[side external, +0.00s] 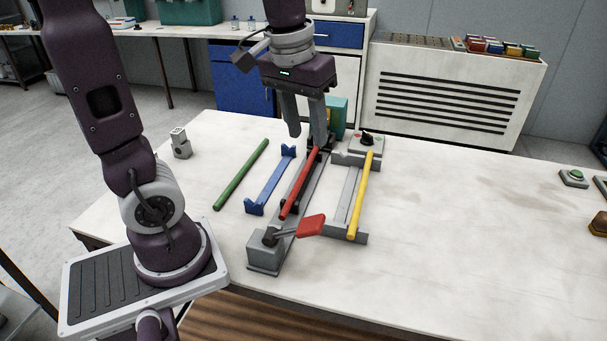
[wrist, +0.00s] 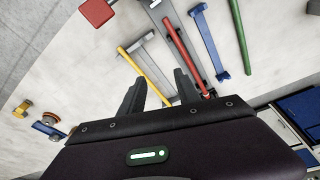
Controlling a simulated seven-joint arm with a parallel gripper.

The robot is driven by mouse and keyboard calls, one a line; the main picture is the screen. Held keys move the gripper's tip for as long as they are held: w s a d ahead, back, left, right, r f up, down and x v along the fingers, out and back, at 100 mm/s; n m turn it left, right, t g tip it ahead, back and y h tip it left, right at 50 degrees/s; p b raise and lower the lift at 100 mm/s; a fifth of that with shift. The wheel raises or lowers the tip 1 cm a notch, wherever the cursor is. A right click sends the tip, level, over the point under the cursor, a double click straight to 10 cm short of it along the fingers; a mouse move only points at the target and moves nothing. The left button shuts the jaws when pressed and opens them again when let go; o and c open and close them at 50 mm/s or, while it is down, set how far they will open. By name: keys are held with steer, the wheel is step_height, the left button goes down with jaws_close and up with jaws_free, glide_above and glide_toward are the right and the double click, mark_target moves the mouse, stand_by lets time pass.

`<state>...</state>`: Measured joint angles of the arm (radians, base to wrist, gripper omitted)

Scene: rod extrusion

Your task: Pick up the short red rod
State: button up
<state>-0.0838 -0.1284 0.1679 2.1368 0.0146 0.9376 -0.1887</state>
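The short red rod (side external: 300,185) lies lengthwise on a grey fixture with a dark support, between the blue rack and the yellow rod. My gripper (side external: 306,142) points down over the far end of the red rod, open and with nothing between its fingers. One finger overlaps the rod's far end in the side view; I cannot tell whether they touch. In the wrist view the red rod (wrist: 185,52) runs just right of the right finger, outside the gap of my gripper (wrist: 160,82).
A green rod (side external: 241,175) lies on the table left of an empty blue rack (side external: 268,185). A yellow rod (side external: 360,195) rests on a grey rack at right. A red-handled lever (side external: 311,225) stands at the fixture's near end. A teal block (side external: 337,115) stands behind.

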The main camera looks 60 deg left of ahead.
mark_target(304, 172)
steer(key=w+a+f+n+g, duration=0.35)
steer(key=w+a+f, duration=0.35)
steer(key=a+f, duration=0.25)
steer(key=shift+n+y, duration=0.25)
steer(key=shift+y, duration=0.15)
steer(key=f, duration=0.2)
steer(key=s+f, duration=0.1)
steer(key=f, duration=0.4)
steer(key=shift+s+a, duration=0.3)
steer(key=shift+a, duration=0.05)
jaws_close()
